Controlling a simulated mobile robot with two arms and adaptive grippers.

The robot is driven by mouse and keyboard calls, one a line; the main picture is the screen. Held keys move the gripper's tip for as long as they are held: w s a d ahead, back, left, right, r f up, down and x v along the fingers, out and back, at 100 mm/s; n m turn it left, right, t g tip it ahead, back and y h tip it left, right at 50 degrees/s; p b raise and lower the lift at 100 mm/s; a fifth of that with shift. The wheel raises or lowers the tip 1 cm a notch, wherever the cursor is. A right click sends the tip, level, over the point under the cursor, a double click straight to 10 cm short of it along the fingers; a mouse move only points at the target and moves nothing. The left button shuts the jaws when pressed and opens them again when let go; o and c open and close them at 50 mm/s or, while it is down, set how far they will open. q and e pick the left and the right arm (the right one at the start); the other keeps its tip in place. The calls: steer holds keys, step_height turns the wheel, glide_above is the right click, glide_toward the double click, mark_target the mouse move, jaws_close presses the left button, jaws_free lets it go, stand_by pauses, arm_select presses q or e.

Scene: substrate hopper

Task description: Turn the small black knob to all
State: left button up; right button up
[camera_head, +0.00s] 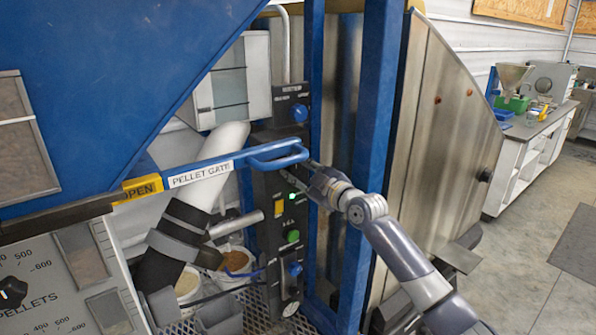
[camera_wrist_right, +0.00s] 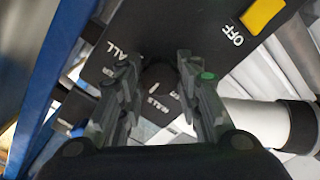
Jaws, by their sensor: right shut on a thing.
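The black control panel (camera_head: 266,180) stands upright at the middle of the head view, with a yellow switch and green and blue knobs. My right gripper (camera_head: 303,178) reaches it from the right, at its upper middle part. In the right wrist view the two fingers of my right gripper (camera_wrist_right: 158,68) are on either side of the small black knob (camera_wrist_right: 160,78), closed on it. A small white mark shows near the knob's lower edge. The label ALL (camera_wrist_right: 114,52) is to the left of the knob. The knob is hidden in the head view. My left gripper is not in view.
A blue handle bar (camera_head: 278,154) with a PELLET GATE label crosses just above my right gripper. A blue post (camera_head: 369,120) stands close to the right of the panel. A grey dial plate (camera_head: 45,285) with a black PELLETS knob is at lower left.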

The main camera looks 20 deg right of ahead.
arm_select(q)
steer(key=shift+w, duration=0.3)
arm_select(e)
steer(key=shift+m, duration=1)
steer(key=m, duration=0.9)
steer(key=shift+m+p, duration=0.4)
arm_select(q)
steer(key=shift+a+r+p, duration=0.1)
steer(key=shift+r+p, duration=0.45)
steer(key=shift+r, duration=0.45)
arm_select(e)
steer(key=shift+m, duration=2)
steer(key=shift+f, duration=0.1)
steer(key=o, duration=1.1)
steer(key=v, duration=1.2)
